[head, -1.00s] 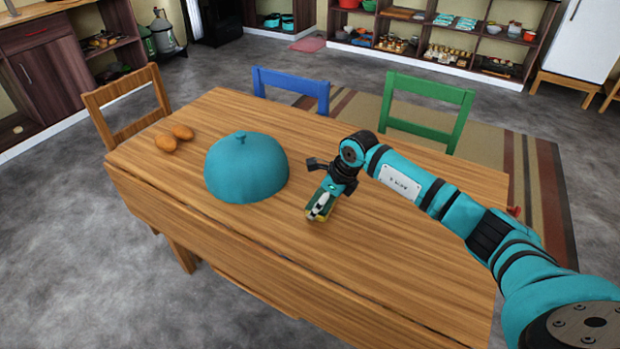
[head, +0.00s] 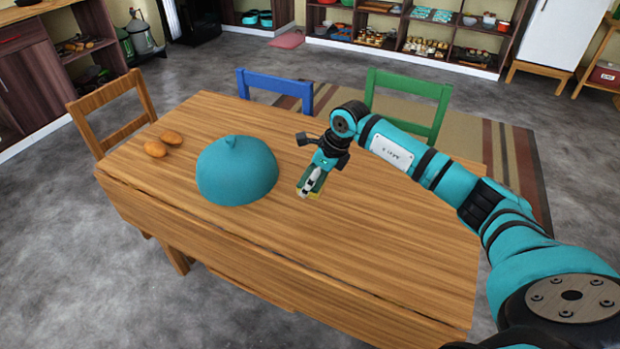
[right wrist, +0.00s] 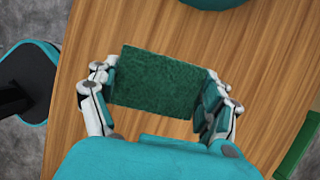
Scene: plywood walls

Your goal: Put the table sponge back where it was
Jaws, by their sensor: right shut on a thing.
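The sponge (right wrist: 158,82) is a dark green rectangular pad in the right wrist view. My right gripper (head: 310,188) is shut on it, with a finger at each short end. In the head view the sponge shows only as a small green and yellow sliver (head: 315,195) by the fingers. It is over the middle of the wooden table (head: 370,250), to the right of the teal dome cover (head: 238,172). I cannot tell whether it touches the tabletop. My left gripper is not in view.
A wooden chair (head: 115,112), a blue chair (head: 275,85) and a green chair (head: 410,88) stand around the table. The table's front and right parts are clear.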

